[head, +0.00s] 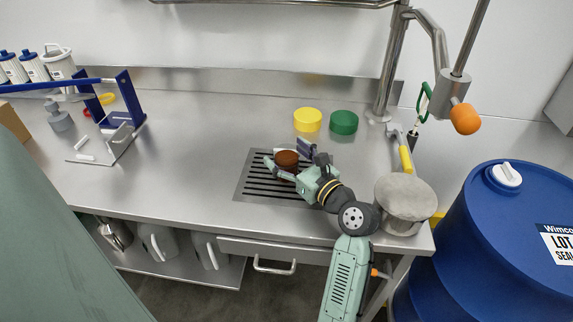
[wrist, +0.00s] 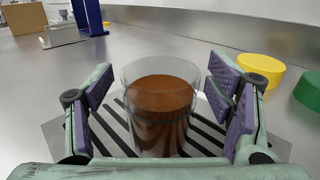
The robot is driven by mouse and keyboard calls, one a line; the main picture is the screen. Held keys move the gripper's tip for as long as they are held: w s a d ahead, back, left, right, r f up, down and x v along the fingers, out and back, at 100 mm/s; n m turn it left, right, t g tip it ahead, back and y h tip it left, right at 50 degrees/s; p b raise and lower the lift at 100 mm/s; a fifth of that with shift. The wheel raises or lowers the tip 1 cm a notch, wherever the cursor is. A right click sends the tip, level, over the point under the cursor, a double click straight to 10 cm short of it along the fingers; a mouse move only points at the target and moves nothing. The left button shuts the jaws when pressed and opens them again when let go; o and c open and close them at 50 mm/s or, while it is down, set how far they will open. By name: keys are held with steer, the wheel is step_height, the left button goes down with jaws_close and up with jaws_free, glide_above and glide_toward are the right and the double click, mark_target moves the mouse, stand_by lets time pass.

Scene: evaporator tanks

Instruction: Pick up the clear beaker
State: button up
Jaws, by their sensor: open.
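The clear beaker (wrist: 159,122) holds a brown content and stands upright on a dark slotted grate in the steel counter. In the head view the beaker (head: 286,160) shows mostly as its brown content at the end of my arm. Gaps show between both pads and the glass in the wrist view. In the head view my gripper (head: 288,162) is low over the grate, and its body partly hides the beaker's surroundings.
A yellow disc (head: 307,119) and a green disc (head: 344,122) lie behind the grate (head: 250,187). A blue rack (head: 128,98) is at left. The counter left of the grate is clear.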

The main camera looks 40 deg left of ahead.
steer(key=shift+w+a, duration=0.1)
steer(key=shift+a, duration=0.15)
steer(key=shift+c, duration=0.5)
